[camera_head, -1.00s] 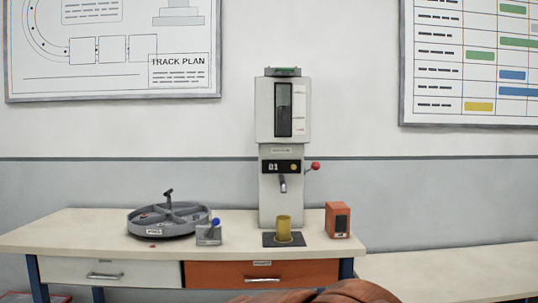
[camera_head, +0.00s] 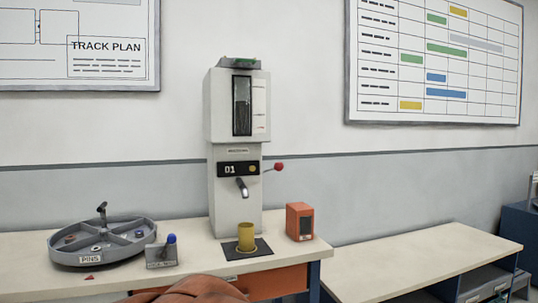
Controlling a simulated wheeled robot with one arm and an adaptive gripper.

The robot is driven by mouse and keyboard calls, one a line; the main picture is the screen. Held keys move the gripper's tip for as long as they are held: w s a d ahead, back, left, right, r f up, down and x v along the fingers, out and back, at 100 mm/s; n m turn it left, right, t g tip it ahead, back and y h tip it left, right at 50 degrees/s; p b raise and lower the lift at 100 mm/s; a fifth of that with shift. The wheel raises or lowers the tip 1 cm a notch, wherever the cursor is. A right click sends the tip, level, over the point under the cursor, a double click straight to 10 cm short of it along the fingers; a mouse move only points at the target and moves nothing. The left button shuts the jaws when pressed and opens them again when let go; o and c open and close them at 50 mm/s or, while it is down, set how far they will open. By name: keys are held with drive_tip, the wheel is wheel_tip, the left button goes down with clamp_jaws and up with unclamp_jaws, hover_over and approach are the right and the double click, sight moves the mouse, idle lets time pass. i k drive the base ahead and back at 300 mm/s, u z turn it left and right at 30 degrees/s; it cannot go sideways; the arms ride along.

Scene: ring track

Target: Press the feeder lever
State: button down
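The feeder (camera_head: 223,190) is a tall grey-white machine standing on the workbench, left of centre. Its lever (camera_head: 275,168) sticks out from its right side and ends in a red ball. The front has a dark display reading 01 with a yellow button, and a metal spout (camera_head: 242,188) below. A yellow cup (camera_head: 246,237) stands upright on a dark pad under the spout. My gripper is not in view. A rounded brown-orange shape shows at the bottom edge, in front of the bench.
A round divided tray (camera_head: 62,252) labelled PINS and a small grey holder (camera_head: 161,256) with a blue-topped item stand left of the feeder. An orange box (camera_head: 300,221) stands to its right. A lower bench (camera_head: 430,258) with a clear top extends right.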

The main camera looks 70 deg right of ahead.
sight(278, 166)
drive_tip(key=z, duration=0.7)
drive_tip(key=i, duration=0.85)
drive_tip(key=z, duration=0.95)
